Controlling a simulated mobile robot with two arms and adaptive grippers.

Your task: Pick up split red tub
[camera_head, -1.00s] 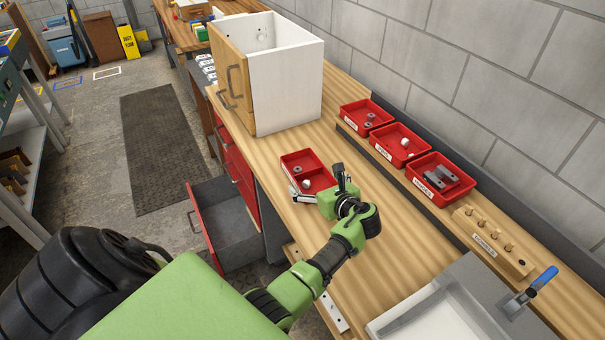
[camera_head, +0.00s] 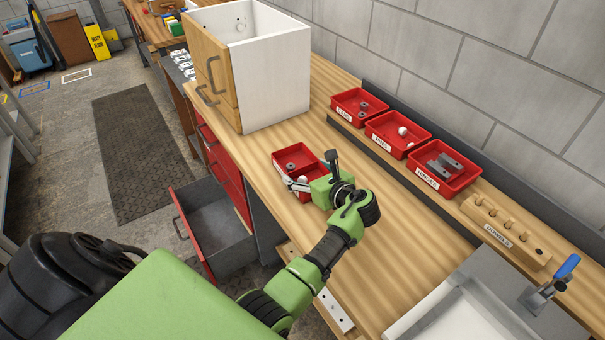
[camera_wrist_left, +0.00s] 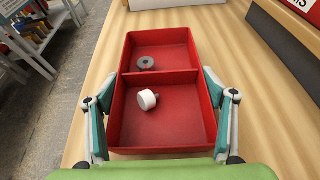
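The split red tub (camera_head: 281,157) sits on the wooden bench, and it also fills the middle of the left wrist view (camera_wrist_left: 160,136). A divider parts it into two compartments. A grey ring (camera_wrist_left: 146,63) lies in the far one, and a white knob with a grey stem (camera_wrist_left: 148,99) lies in the near one. My left gripper (camera_head: 310,170) is open around the tub's near half. In the left wrist view its fingers (camera_wrist_left: 160,100) stand along the left and right outer walls, very close; I cannot tell whether they touch. My right gripper is out of view.
Labelled red bins (camera_head: 397,134) and a dowel block (camera_head: 505,231) stand on a raised ledge at the wall. A white cabinet (camera_head: 275,85) with a wooden door stands behind the tub. A drawer (camera_head: 215,226) hangs open below. A white tray (camera_head: 463,315) is at front right.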

